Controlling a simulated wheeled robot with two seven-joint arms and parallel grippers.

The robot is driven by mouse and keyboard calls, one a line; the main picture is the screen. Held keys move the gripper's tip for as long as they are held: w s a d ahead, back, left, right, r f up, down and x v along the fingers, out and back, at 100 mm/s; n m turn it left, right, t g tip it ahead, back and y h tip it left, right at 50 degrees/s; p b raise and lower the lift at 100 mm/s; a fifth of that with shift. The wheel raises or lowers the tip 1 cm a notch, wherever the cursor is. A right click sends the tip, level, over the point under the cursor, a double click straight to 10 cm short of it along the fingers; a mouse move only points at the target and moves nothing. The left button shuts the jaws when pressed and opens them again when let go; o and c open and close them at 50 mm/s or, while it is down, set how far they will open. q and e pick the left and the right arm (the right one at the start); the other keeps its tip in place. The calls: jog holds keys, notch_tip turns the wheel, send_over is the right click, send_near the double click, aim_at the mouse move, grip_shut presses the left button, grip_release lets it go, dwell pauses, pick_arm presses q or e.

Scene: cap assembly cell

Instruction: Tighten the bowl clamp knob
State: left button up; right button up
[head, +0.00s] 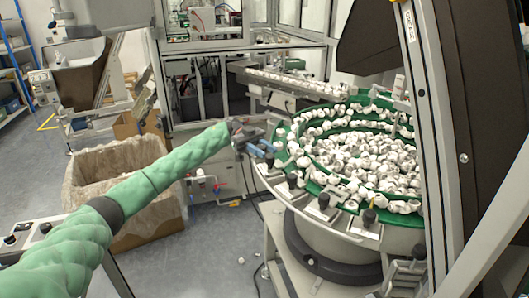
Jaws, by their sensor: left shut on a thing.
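The vibratory bowl (333,233) is a round feeder with a green inside, full of white caps. Several clamps with black knobs sit along its near rim; one black knob (323,202) stands at the front and another (369,217) to its right. My left gripper (262,148) has blue fingers and reaches the bowl's left rim at the end of a green-sleeved arm. It is shut on a bowl clamp knob there, which the fingers mostly hide. My right gripper is out of view.
A lined cardboard bin (100,165) stands on the floor behind my left arm. A feed track (295,83) with white caps runs behind the bowl. A dark machine frame (440,130) blocks the right side. Grey floor is open at the left.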

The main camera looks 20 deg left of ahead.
aim_at(258, 145)
pick_arm(q)
jog(key=shift+m+g+y, duration=0.3)
jog(key=shift+g, duration=0.1)
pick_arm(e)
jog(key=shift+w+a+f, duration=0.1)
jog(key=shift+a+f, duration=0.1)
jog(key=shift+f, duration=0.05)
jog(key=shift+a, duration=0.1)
pick_arm(q)
jog(key=o, duration=1)
jog(key=shift+c, duration=0.2)
jog(key=shift+b+v, duration=1.3)
jog(key=shift+v, duration=2.65)
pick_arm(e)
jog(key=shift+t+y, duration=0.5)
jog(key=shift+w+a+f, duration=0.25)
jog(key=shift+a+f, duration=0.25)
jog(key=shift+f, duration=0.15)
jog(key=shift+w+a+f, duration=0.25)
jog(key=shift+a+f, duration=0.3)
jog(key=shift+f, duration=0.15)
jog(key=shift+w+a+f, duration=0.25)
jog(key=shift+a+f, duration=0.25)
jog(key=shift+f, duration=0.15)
